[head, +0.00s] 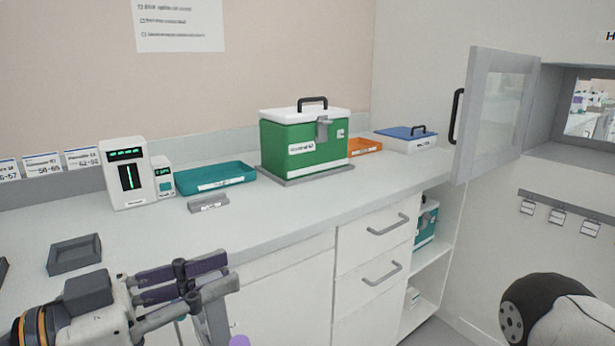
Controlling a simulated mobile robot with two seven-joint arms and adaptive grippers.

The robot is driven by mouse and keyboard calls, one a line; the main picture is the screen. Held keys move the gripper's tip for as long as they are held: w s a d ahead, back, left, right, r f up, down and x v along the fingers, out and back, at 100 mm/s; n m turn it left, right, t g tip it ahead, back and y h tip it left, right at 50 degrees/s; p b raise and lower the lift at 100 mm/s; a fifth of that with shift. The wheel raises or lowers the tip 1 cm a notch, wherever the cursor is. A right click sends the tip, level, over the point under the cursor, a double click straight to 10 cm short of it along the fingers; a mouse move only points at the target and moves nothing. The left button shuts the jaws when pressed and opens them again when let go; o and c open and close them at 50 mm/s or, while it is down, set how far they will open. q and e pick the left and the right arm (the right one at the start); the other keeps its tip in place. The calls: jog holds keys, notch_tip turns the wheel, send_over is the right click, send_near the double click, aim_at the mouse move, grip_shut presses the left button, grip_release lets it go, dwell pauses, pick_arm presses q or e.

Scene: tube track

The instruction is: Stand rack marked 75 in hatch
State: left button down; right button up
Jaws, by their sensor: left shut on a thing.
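My left gripper (222,276) is in the lower left, in front of the counter's edge. It is shut on a dark purple thing (165,272), mostly hidden by the fingers; I cannot tell whether it is a rack, and no number shows on it. A small light purple round piece (238,341) shows below the fingers at the bottom edge. The hatch (550,135) is a grey-framed opening in the right wall, with its glazed door (495,115) swung open to the left. No mark 75 is readable. My right gripper is out of view; only part of my right arm shows.
The counter (275,222) holds a grey tray (75,254), a white device (125,175), a teal tray (215,178), a green box (303,150), an orange tray (365,146) and a blue-lidded box (405,140). Small labels (558,216) hang below the hatch. The counter's front middle is clear.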

pick_arm(q)
jog(key=s+a+f, duration=0.1)
jog(key=a+f, duration=0.2)
jog(key=f, duration=0.4)
jog(key=s+a+f, duration=0.1)
jog(key=a+f, duration=0.2)
jog(key=f, duration=0.5)
jog(key=shift+s+g, duration=0.25)
jog(key=shift+g, duration=0.05)
jog(key=shift+w+a, duration=0.1)
jog(key=shift+a, duration=0.05)
jog(key=shift+w+a+r, duration=0.1)
jog(key=shift+a+r, duration=0.2)
jog(key=shift+r, duration=0.1)
jog(key=shift+w, duration=0.1)
